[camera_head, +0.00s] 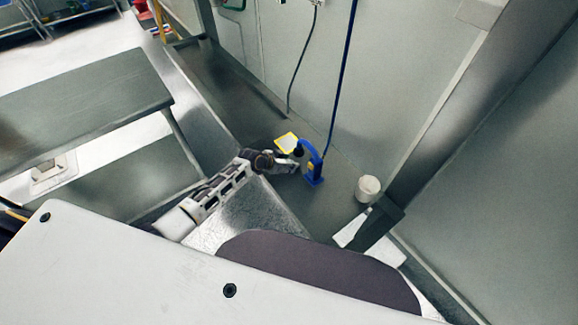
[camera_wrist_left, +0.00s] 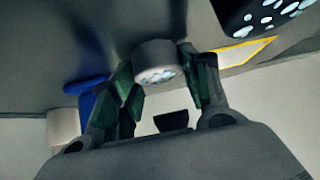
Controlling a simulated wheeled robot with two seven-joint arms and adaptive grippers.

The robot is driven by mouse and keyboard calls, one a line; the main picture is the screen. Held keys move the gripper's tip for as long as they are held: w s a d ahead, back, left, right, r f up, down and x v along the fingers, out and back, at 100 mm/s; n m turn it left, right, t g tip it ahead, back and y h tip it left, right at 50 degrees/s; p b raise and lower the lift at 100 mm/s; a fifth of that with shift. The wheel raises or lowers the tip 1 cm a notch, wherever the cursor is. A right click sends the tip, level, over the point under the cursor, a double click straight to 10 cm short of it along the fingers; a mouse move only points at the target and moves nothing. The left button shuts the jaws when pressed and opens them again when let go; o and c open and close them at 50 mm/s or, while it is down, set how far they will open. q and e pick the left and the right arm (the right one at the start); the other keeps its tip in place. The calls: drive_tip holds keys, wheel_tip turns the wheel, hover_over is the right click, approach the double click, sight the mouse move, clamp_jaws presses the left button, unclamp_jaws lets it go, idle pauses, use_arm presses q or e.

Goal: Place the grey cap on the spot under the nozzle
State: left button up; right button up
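My left gripper (camera_head: 290,168) reaches in from the left, just left of a blue stand. In the left wrist view the fingers of this gripper (camera_wrist_left: 163,72) are on both sides of a grey cap (camera_wrist_left: 152,55), which is short and round with a speckled face. They appear shut on it. I cannot make out the cap in the head view. The spot is a pale square with a yellow edge (camera_head: 286,142), beyond the gripper; it also shows in the wrist view (camera_wrist_left: 238,54). The black nozzle with white dots (camera_wrist_left: 262,14) is at its upper right. My right gripper is out of view.
The blue stand (camera_head: 314,170) with a blue hose (camera_head: 341,75) is right beside the gripper. A whitish cylinder (camera_head: 368,188) stands farther right, near a metal post (camera_head: 440,125). A pale wall (camera_head: 385,80) closes off the back. Grey surface is free between stand and cylinder.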

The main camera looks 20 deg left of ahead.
use_arm(q)
drive_tip(key=c, duration=0.5)
drive_tip(key=shift+o, duration=0.2)
drive_tip(key=shift+r, duration=0.7)
drive_tip(key=s+a, duration=1)
drive_tip(key=s, duration=0.5)
drive_tip(key=shift+b, duration=0.4)
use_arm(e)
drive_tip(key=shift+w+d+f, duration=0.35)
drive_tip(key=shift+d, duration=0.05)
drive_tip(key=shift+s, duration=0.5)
use_arm(q)
drive_tip(key=shift+n, duration=0.3)
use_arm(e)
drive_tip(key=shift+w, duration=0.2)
